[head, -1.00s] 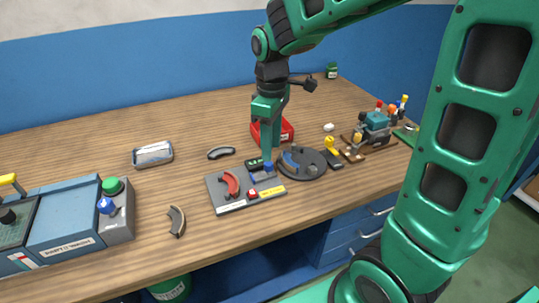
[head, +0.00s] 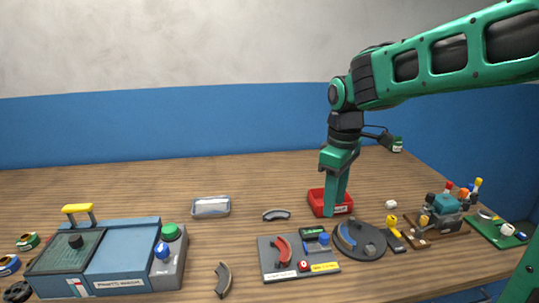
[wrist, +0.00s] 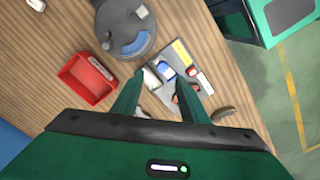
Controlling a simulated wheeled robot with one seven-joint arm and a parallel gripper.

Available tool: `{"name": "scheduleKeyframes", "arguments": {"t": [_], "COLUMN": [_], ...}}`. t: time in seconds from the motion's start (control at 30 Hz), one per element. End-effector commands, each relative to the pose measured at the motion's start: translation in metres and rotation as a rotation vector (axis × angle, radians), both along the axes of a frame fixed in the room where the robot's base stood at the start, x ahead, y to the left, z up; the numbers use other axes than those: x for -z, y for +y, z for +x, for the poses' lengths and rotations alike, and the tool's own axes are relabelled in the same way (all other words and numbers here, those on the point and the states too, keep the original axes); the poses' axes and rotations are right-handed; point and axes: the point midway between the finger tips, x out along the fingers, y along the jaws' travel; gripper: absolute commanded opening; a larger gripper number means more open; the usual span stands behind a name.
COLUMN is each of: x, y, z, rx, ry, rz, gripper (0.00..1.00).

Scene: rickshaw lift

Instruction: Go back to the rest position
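My gripper (head: 335,198) points down above the workbench, in front of the red bin (head: 318,202) in the head view. In the wrist view its two fingers (wrist: 160,82) stand apart with nothing held between them. Below and beyond them lies the grey panel (wrist: 194,72) with red and blue parts; it also shows in the head view (head: 270,262). The red bin (wrist: 72,80) lies left of the fingers in the wrist view. The fingertips hide part of the bin in the head view; their exact height above the table is hard to tell.
A dark round turntable (head: 372,250) with a blue curved piece is right of the panel. A blue machine (head: 110,255) stands at left. Loose curved pieces (head: 223,278) and a clear tray (head: 211,207) lie between. A small assembly (head: 445,212) stands at right. The rear bench is clear.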

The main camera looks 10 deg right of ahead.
Motion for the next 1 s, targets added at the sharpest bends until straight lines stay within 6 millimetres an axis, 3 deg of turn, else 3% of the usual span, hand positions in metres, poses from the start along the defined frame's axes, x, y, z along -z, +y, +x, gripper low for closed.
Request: {"name": "scheduleKeyframes", "arguments": {"t": [0.17, 0.3, 0.4, 0.6, 0.77, 1.0], "x": [0.001, 0.011, 0.022, 0.043, 0.051, 0.051], "y": [-0.052, -0.107, -0.135, -0.159, -0.162, -0.163], "z": [-0.037, -0.097, -0.143, -0.21, -0.23, -0.231], "rx": [0.254, 0.607, 0.853, 1.204, 1.312, 1.321], "ry": [-0.005, -0.006, -0.004, 0.003, 0.009, 0.009], "rz": [-0.007, -0.01, -0.007, 0.002, 0.006, 0.006], "gripper": [0.4, 0.4, 0.4, 0.4, 0.4, 0.4]}}
